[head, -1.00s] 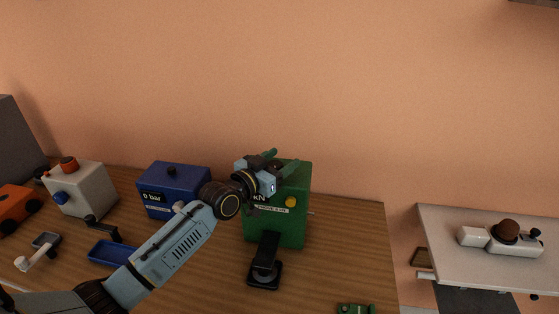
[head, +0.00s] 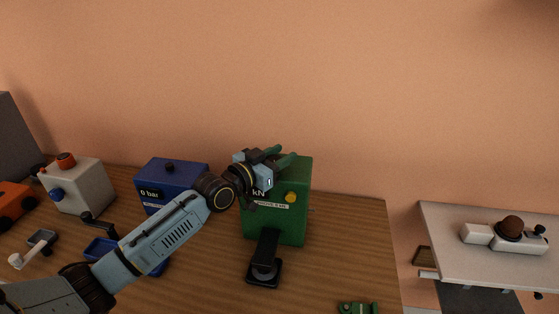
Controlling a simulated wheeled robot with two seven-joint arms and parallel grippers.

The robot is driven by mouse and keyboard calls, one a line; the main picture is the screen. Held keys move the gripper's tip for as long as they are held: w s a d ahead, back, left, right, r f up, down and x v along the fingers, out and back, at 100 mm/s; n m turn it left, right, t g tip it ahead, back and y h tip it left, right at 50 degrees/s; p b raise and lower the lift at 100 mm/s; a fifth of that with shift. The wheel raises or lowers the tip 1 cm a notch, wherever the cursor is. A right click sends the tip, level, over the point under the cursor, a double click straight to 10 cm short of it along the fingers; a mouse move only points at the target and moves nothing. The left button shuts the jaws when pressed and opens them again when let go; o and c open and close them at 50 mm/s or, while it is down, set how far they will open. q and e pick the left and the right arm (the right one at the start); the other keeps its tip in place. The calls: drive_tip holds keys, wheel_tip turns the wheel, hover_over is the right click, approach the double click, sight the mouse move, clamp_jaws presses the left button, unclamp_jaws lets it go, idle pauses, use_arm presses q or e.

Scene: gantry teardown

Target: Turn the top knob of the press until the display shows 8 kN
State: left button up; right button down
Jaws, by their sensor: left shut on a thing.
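The press is a green box (head: 295,225) on the wooden table, with a yellow button (head: 291,197) and a label strip on its front. Its display (head: 259,194) shows "kN"; the number is hidden behind my left gripper. My left gripper (head: 284,158) is over the top of the press, its fingers shut at the place of the top knob. My right gripper is not in view.
A blue box (head: 177,178) reading "0 bar" and a white box (head: 82,190) with an orange knob stand to the left. A black pedestal (head: 264,272) is in front of the press. A grey side table (head: 475,259) is at right.

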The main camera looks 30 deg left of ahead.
use_arm(q)
drive_tip(key=o, duration=1)
drive_tip(key=shift+s, duration=0.1)
drive_tip(key=v, duration=1.3)
drive_tip(key=shift+a, duration=0.15)
drive_tip(key=shift+s, duration=0.1)
